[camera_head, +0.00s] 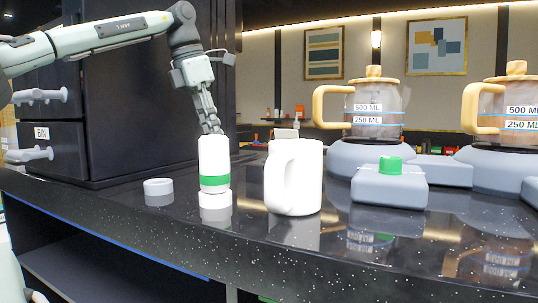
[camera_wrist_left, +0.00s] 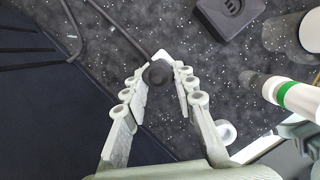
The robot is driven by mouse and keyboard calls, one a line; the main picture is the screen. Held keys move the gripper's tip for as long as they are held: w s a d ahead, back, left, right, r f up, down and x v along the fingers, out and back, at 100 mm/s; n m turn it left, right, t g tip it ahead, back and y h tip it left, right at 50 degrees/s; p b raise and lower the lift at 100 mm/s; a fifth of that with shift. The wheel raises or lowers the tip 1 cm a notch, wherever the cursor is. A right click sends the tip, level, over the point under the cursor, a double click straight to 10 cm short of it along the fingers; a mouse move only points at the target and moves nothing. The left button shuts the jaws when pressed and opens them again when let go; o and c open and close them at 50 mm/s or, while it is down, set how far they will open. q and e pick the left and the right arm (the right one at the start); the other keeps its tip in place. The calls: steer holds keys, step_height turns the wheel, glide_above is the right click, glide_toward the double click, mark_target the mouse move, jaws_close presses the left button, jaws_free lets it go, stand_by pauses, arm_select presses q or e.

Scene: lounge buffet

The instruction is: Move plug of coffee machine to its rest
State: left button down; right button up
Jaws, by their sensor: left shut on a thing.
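My left gripper (camera_head: 213,130) reaches down to the dark counter behind a white cylinder with a green band. In the left wrist view, its two fingers (camera_wrist_left: 160,82) are closed around a dark rounded plug (camera_wrist_left: 158,73) with a pale tip. A black cable (camera_wrist_left: 122,30) runs up from beside it. The plug is hidden in the head view. Coffee machines with glass jugs (camera_head: 375,112) and wooden handles stand at the right. I cannot tell which thing is the plug's rest. My right gripper is not in view.
The green-banded white cylinder (camera_head: 214,164) stands on the counter (camera_head: 120,203), near a short round grey-white piece (camera_head: 158,192). A white mug (camera_head: 293,177) and a grey box with a green button (camera_head: 390,183) stand to the right. A dark drawer cabinet (camera_head: 130,120) blocks the left.

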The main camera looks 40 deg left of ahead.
arm_select(q)
steer(key=shift+f, duration=0.45)
steer(key=c, duration=1.1)
jaws_free()
steer(key=shift+c, duration=1.6)
steer(key=shift+r, duration=3.55)
